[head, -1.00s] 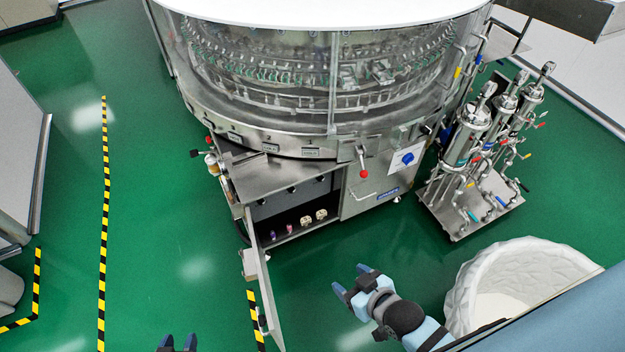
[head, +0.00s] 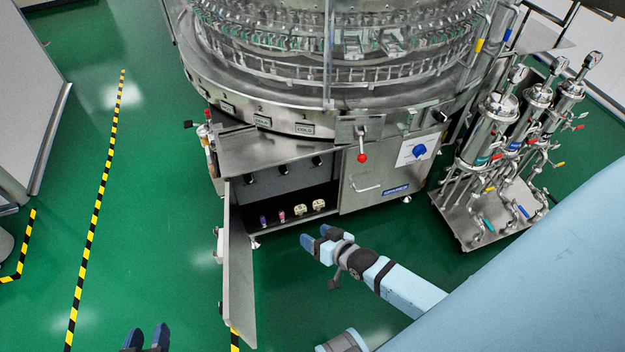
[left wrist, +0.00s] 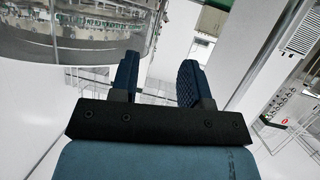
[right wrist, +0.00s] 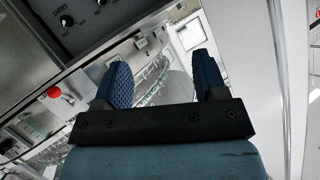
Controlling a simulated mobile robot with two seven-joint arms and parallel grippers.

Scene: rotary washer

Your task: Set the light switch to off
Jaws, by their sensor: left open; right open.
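A row of small black knobs (head: 283,170) sits on a dark panel inside the open cabinet under the washer. Two such knobs also show at the top left of the right wrist view (right wrist: 66,20), with pale marks beside them. A blue rotary knob (head: 420,150) sits on a white plate right of the cabinet. My right gripper (head: 314,236) is open and empty, in front of and below the cabinet opening. My left gripper (head: 147,337) is open and empty at the bottom left, away from the washer.
The cabinet door (head: 238,265) stands open towards me, between my two grippers. A red-ball lever (head: 362,157) hangs above the cabinet's right part. Small purple and cream items (head: 300,209) stand on the cabinet floor. A steel filter stand (head: 500,210) is at right.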

